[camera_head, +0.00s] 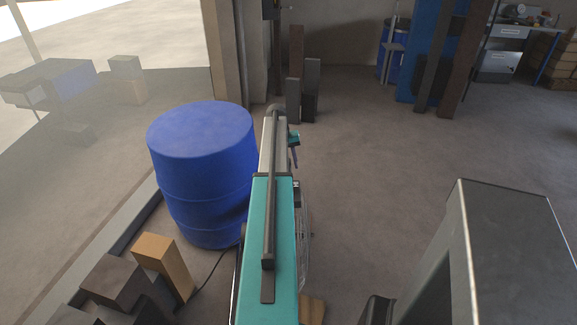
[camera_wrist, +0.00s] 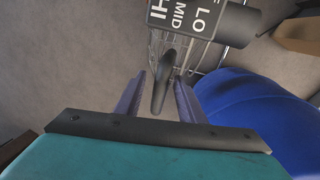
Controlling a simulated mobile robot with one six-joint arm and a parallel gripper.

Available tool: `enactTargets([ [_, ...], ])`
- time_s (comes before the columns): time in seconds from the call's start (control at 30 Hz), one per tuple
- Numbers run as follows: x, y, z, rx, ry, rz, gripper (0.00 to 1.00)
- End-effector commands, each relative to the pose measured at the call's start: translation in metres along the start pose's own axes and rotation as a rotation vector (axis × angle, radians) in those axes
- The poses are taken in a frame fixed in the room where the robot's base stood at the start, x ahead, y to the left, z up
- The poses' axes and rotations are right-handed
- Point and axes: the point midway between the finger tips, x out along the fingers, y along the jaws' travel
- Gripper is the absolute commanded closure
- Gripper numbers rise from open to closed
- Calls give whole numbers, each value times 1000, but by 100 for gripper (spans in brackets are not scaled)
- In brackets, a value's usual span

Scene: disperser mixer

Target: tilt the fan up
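The fan shows in the wrist view as a dark body (camera_wrist: 200,18) with white HI, MID and LO lettering and a wire guard. A dark grey rounded handle (camera_wrist: 160,92) extends from it toward my gripper. My gripper (camera_wrist: 160,80) has its two purple fingers apart, one on each side of the handle in the picture; I see gaps on both sides and cannot tell the depth. In the head view my gripper (camera_head: 295,150) points downward beyond my arm. Part of the fan's wire guard (camera_head: 306,222) shows right of my arm, which hides the rest.
A large blue barrel (camera_head: 200,165) stands close left of my arm. Wooden blocks (camera_head: 162,262) lie at the lower left, near a dark cable. A grey metal cabinet (camera_head: 510,250) stands at the lower right.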

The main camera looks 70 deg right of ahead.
Motion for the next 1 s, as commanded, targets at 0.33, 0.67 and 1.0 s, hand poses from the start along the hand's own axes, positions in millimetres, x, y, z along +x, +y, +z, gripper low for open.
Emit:
enactTargets([
  [0.33,10,0,0,0,0,0,64],
  [0.67,10,0,0,0,0,0,96],
  [1.0,10,-1,2,0,-3,5,100],
])
